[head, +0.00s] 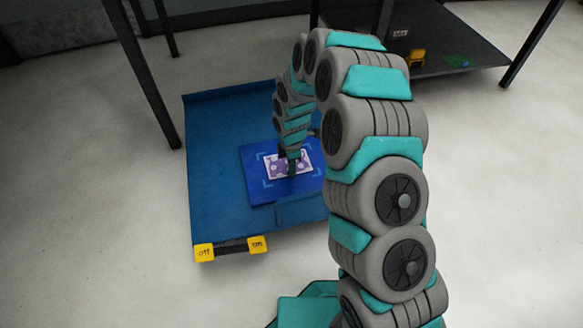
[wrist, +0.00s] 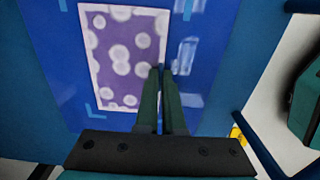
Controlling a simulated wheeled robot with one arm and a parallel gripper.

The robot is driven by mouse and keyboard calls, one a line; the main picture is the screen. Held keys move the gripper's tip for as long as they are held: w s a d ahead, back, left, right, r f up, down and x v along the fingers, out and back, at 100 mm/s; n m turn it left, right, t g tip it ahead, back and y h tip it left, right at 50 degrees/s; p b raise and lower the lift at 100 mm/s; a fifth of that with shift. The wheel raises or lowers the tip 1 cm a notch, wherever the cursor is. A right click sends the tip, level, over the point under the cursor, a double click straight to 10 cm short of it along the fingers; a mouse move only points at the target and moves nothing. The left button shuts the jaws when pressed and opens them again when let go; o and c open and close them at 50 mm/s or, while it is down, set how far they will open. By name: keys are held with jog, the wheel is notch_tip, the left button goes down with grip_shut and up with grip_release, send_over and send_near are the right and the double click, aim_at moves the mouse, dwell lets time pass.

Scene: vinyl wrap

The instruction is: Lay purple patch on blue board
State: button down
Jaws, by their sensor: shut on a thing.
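The purple patch (head: 276,167) is a white-edged rectangle with pale spots. In the head view it lies at the blue board (head: 263,194), inside the light-blue corner marks. The patch fills the upper left of the wrist view (wrist: 118,60), with the board's surface (wrist: 205,60) around it. My gripper (head: 292,168) points down over the patch's right part. In the wrist view my gripper (wrist: 161,72) has its two fingers close together at the patch's right edge, pinching it. Whether the patch touches the board all over cannot be told.
The board lies on a larger blue mat or tray (head: 220,130) with yellow tags (head: 204,252) at its front edge. A dark shelf (head: 440,45) with a yellow item (head: 417,57) stands at the back right. Dark table legs (head: 145,80) rise at the left.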

jog(key=shift+f, duration=0.1)
jog(key=c, duration=1)
grip_release()
jog(key=shift+o, duration=0.2)
jog(key=shift+r+p, duration=0.55)
jog(key=shift+r, duration=3.4)
